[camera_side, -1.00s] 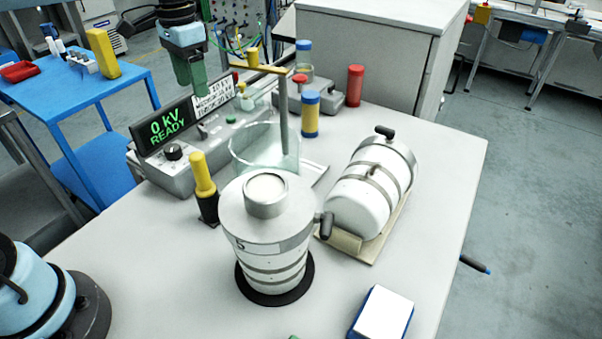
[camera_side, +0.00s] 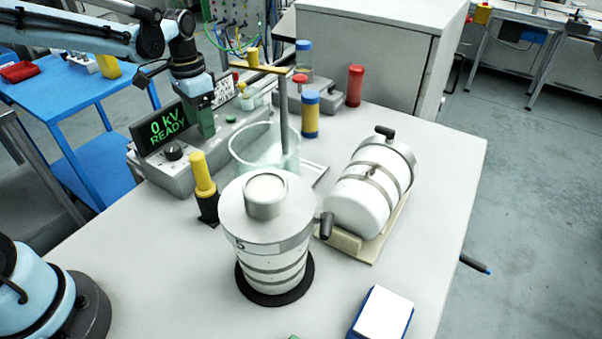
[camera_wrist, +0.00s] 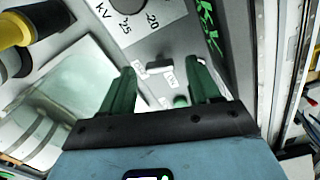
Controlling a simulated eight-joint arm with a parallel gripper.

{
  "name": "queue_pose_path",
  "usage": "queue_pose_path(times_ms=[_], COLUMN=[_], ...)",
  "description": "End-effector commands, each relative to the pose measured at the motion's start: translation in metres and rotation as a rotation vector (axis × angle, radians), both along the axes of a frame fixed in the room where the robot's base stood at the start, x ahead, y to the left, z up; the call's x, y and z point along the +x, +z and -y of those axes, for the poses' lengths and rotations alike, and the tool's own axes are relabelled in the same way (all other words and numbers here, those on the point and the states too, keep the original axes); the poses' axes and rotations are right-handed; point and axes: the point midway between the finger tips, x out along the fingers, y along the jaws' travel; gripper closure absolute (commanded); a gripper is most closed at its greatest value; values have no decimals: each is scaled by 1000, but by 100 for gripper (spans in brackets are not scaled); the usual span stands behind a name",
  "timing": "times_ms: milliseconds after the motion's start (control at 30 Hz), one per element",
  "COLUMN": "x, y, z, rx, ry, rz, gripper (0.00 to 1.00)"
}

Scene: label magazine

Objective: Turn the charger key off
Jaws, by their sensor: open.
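The charger (camera_side: 185,178) is a grey console at the back left of the bench. Its display (camera_side: 165,128) reads "0 kV READY" in green. My gripper (camera_side: 207,132) is low over the front panel, right of the black dial (camera_side: 173,151), and hides the key area in the side view. In the wrist view my gripper (camera_wrist: 160,72) shows two green fingers apart, with small white labels (camera_wrist: 158,72) on the panel between them.
A yellow-handled tool (camera_side: 203,178) stands left of a glass jar (camera_side: 240,150). A metal rod (camera_side: 284,115) with a brass bar rises behind. A white lidded vessel (camera_side: 270,250) and a white drum (camera_side: 365,200) occupy the middle.

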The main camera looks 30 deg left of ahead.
Motion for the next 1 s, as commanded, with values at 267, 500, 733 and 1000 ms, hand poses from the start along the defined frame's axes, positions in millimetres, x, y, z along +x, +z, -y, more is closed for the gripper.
queue_pose_path(times_ms=[267, 500, 733, 1000], x=[0, 0, 0, 0], y=[-10, -10, -9, -10], z=[0, 0, 0, 0], rx=[0, 0, 0, -1], ry=[0, 0, 0, 68], rz=[0, 0, 0, -1], gripper=[38, 49, 84, 94])
